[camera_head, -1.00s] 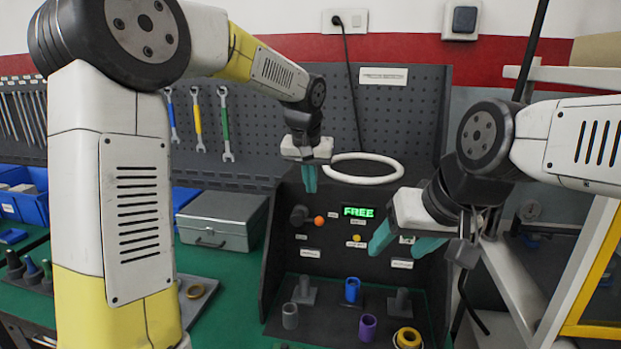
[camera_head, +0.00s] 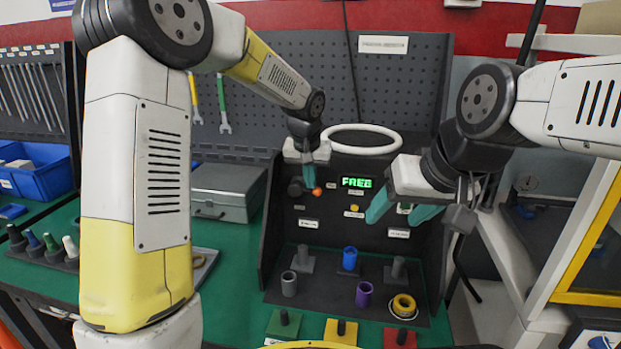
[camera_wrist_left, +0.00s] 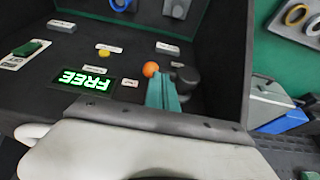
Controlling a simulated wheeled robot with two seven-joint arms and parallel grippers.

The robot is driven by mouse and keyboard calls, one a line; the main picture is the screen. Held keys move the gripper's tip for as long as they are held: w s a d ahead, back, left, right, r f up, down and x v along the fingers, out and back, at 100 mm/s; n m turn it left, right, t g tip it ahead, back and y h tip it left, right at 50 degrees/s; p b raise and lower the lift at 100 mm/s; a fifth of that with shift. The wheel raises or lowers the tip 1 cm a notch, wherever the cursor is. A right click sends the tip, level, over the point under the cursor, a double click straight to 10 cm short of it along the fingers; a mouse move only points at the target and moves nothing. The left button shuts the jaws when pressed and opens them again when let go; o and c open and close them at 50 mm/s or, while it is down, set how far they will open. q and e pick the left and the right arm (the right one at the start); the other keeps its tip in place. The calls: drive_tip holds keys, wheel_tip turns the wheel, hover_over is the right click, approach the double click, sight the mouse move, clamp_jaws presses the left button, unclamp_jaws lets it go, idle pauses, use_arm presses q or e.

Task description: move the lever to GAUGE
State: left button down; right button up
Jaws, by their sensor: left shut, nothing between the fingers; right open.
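The lever is a dark round hub (camera_head: 296,187) with an orange ball (camera_head: 317,191) at its tip, on the dark panel. The ball points right of the hub in the head view. A green display (camera_head: 357,182) reads FREE. My left gripper (camera_head: 309,180) is shut and empty, its teal fingers pointing down at the lever between hub and ball. In the left wrist view the fingers (camera_wrist_left: 162,92) lie beside the orange ball (camera_wrist_left: 151,69) and the hub (camera_wrist_left: 187,77); contact is unclear. My right gripper (camera_head: 405,208) is open and empty before the panel's right side.
A white ring (camera_head: 362,132) lies on top of the panel. Blue (camera_head: 350,259), purple (camera_head: 364,295) and grey (camera_head: 289,284) cylinders and a yellow ring (camera_head: 403,304) stand on the lower tray. A grey metal box (camera_head: 225,192) stands to the left.

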sight(318, 192)
use_arm(q)
drive_tip(key=shift+d, duration=0.1)
drive_tip(key=y, duration=0.1)
drive_tip(key=d+f+y, duration=0.1)
drive_tip(key=f+m+y, duration=0.1)
drive_tip(key=y, duration=0.1)
drive_tip(key=shift+s+d+t, duration=0.15)
drive_tip(key=shift+d+t, duration=0.1)
drive_tip(key=shift+t, duration=0.15)
drive_tip(key=y, duration=0.1)
drive_tip(key=f+y, duration=0.1)
drive_tip(key=shift+d+f+m+t+y, duration=0.1)
drive_tip(key=shift+f+m+t+y, duration=0.2)
drive_tip(key=shift+t, duration=0.1)
wheel_tip(318, 192, down, 2)
drive_tip(key=t+y, duration=0.1)
drive_tip(key=y, duration=0.2)
drive_tip(key=shift+m, duration=0.4)
drive_tip(key=shift+t+y, duration=0.3)
drive_tip(key=shift+y, duration=0.5)
drive_tip(key=shift+w+a+f, duration=0.1)
drive_tip(key=shift+a+f, duration=0.5)
drive_tip(key=shift+f, duration=0.25)
drive_tip(key=shift+w+a+f, duration=0.1)
drive_tip(key=shift+a+f, duration=0.45)
drive_tip(key=shift+f, duration=0.25)
